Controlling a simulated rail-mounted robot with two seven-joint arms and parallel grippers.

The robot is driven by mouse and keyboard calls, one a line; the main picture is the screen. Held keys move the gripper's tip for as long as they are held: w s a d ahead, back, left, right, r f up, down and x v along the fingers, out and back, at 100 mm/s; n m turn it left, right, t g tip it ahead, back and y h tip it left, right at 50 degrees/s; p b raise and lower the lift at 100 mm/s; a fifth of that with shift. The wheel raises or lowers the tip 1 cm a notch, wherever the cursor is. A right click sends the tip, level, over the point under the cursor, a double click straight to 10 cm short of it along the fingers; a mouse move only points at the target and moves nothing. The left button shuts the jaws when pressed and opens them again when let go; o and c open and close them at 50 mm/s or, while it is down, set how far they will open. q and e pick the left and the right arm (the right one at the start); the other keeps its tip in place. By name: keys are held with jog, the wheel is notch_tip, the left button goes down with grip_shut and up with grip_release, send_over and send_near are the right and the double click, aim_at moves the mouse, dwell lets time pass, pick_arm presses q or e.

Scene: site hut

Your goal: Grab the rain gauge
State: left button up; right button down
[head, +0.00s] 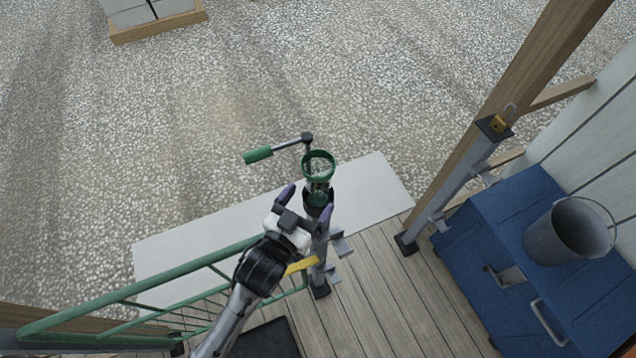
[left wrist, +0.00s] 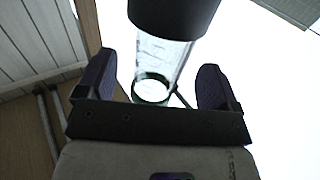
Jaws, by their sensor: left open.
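The rain gauge (head: 318,187) is a clear tube with a green ring at its top. It stands in a black holder on a grey post at the deck's edge in the head view. In the left wrist view the clear tube (left wrist: 165,58) runs from the black holder (left wrist: 175,14) to the green ring, between my fingers. My left gripper (head: 307,202) is open, its two purple-padded fingers on either side of the gauge near the holder. Whether a finger touches it, I cannot tell. My right gripper is not in view.
A green gate rail (head: 150,290) runs at the lower left. A blue chest (head: 490,240) bears a grey bucket (head: 562,236). A wooden post (head: 530,75) with a padlock stands at the right.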

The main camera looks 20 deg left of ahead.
aim_at(311, 195)
pick_arm(q)
jog(key=w, duration=0.2)
jog(key=w+p, duration=0.1)
jog(key=shift+w+d+r, duration=0.2)
jog(key=shift+w+r, duration=0.05)
jog(key=shift+w+f, duration=0.1)
jog(key=shift+w, duration=0.35)
jog(key=c, duration=1)
jog(key=shift+c, duration=0.2)
